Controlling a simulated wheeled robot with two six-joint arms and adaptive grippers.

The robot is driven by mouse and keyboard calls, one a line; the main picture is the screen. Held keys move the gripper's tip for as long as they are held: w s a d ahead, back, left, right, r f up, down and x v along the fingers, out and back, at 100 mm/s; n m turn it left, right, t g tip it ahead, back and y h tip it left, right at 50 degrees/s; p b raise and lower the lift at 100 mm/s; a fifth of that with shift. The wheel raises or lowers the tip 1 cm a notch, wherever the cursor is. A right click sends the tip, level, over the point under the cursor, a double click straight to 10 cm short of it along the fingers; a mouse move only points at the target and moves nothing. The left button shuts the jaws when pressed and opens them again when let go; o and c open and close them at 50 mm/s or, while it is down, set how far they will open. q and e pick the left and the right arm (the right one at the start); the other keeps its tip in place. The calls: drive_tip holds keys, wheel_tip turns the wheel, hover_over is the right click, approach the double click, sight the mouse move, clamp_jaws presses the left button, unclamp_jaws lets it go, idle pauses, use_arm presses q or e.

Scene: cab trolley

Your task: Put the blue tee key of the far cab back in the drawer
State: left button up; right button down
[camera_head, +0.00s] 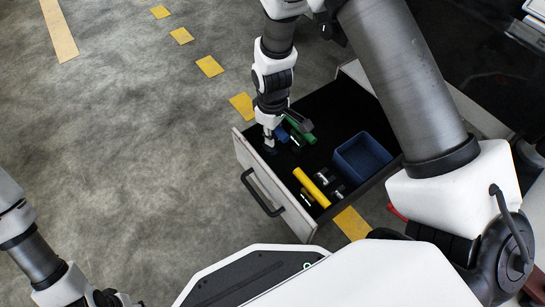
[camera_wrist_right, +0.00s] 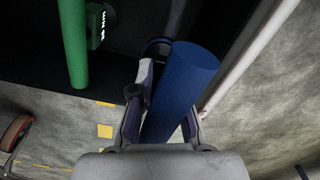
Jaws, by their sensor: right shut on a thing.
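My right gripper (camera_head: 270,146) is at the front left corner of the open drawer (camera_head: 243,152). In the right wrist view its fingers (camera_wrist_right: 168,105) are shut on the blue tee key (camera_wrist_right: 187,85), whose thick blue bar fills the middle. In the head view a small part of the blue key (camera_head: 282,135) shows beside the gripper, over the dark drawer floor. I cannot tell whether it touches the floor. A green tool (camera_head: 303,134) lies just right of it; it also shows in the right wrist view (camera_wrist_right: 75,45). My left gripper is out of view.
A blue bin (camera_head: 362,158) stands in the drawer's right part. A yellow tool (camera_head: 312,187) and small dark and metal pieces lie near the front. The drawer front has a dark handle (camera_head: 263,194). A red item (camera_head: 397,212) is outside, right. Open floor lies left.

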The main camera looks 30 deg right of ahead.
wheel_tip(320, 180, down, 8)
drive_tip(key=b, duration=0.4)
drive_tip(key=shift+f+b, duration=0.2)
drive_tip(key=shift+b, duration=0.15)
drive_tip(key=shift+r, duration=0.15)
drive_tip(key=c, duration=1.2)
unclamp_jaws()
drive_tip(key=shift+o, duration=0.2)
